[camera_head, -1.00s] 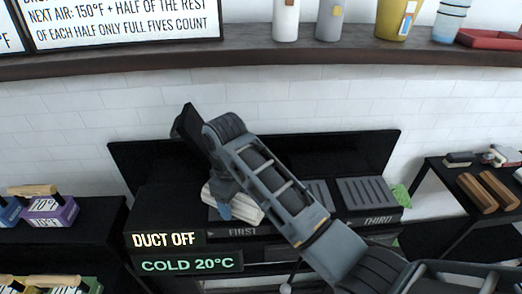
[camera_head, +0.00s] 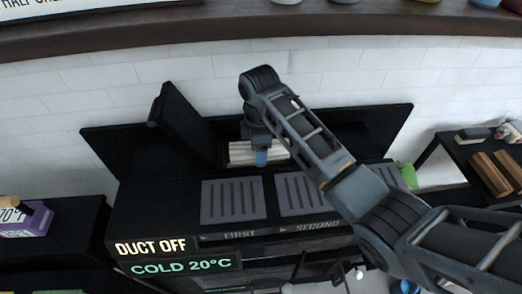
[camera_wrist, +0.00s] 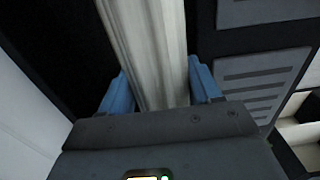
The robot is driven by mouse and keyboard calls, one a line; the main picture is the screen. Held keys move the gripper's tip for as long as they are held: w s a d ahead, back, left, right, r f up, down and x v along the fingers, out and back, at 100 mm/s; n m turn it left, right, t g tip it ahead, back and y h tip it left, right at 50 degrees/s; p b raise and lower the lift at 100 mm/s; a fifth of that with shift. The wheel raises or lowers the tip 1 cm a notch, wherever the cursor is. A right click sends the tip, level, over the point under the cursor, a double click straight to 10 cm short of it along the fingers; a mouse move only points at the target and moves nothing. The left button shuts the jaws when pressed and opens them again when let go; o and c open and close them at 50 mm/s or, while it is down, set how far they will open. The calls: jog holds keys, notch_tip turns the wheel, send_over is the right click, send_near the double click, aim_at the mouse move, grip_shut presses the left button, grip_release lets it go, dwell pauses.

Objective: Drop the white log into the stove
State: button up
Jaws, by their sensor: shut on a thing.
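The white log (camera_head: 240,154) is a pale, ridged bar held in my gripper (camera_head: 262,158). In the wrist view, the log (camera_wrist: 152,45) runs between the blue fingertips (camera_wrist: 160,90). The stove (camera_head: 150,215) is black, with grey slotted plates on top and a front strip reading FIRST and SECOND. A black flap (camera_head: 185,122) stands up at its back left. The log is above the rear of the stove, right of the flap and behind the left slotted plate (camera_head: 233,201). The stove's opening and the log's height above it cannot be told.
Signs on the stove front read DUCT OFF (camera_head: 150,247) and COLD 20°C (camera_head: 180,267). A black back panel (camera_head: 385,130) stands behind my arm. A dark shelf (camera_head: 200,35) runs above. Brown blocks (camera_head: 490,174) lie on the right table, and a purple box (camera_head: 30,220) sits left.

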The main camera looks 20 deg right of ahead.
jog(key=w+d+f+b, duration=0.1)
jog(key=w+f+b, duration=0.4)
jog(key=b, duration=0.1)
jog(key=shift+d+f, duration=0.25)
jog(key=shift+f, duration=0.1)
dwell(0.3)
jog(key=o, duration=1.3)
jog(key=shift+o, duration=0.2)
notch_tip(320, 180, up, 8)
jog(key=shift+f, duration=0.15)
dwell(0.3)
